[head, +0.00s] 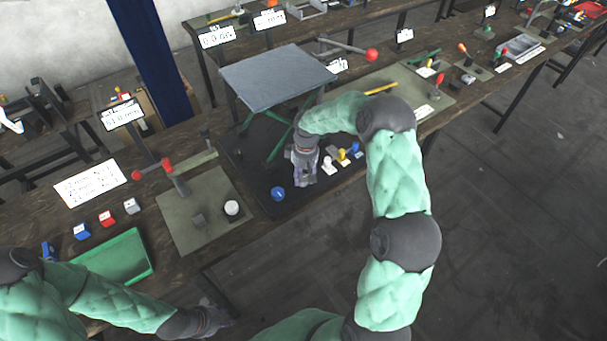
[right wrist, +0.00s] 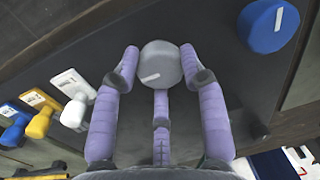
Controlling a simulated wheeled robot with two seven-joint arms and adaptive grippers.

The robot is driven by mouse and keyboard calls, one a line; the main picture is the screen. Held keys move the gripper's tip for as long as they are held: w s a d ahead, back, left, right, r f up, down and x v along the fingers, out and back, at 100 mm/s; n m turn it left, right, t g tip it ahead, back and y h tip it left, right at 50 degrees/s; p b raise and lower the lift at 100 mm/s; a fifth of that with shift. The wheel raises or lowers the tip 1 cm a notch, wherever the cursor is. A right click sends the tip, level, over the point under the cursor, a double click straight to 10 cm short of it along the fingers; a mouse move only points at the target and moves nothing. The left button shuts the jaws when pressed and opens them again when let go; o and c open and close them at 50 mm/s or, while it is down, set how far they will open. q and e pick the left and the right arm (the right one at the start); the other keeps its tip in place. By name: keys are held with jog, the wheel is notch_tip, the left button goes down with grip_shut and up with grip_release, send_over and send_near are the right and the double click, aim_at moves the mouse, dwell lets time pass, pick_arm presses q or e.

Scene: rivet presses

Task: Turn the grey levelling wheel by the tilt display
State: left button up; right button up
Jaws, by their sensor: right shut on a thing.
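The grey wheel (right wrist: 160,62), round with a white mark on its face, sits between the fingers of my right gripper (right wrist: 158,72) in the right wrist view. The fingers are shut on its sides. In the head view my right gripper (head: 304,172) reaches down to the dark mat in front of the grey lift platform (head: 277,77) and hides the wheel. I cannot tell which white sign is the tilt display. My left gripper (head: 212,320) is low at the left, in front of the table edge; its fingers are too unclear to tell open or shut.
A blue wheel (head: 278,193) is on the mat left of my right gripper; it also shows in the right wrist view (right wrist: 268,25). White (head: 328,166), yellow (head: 343,156) and blue (head: 356,150) small levers stand close on the right. A red-handled press (head: 175,180) stands further left.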

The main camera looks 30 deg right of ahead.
aim_at(304, 175)
jog(key=shift+w+r+n, duration=0.2)
jog(key=shift+w+n, duration=0.05)
jog(key=shift+n, duration=0.65)
jog(key=o, duration=0.9)
jog(key=shift+o, duration=1.2)
jog(key=shift+a+f, duration=0.1)
jog(key=shift+f, duration=0.05)
notch_tip(304, 175, up, 12)
jog(key=d, duration=0.1)
jog(key=shift+w, duration=0.2)
jog(key=shift+s, duration=0.1)
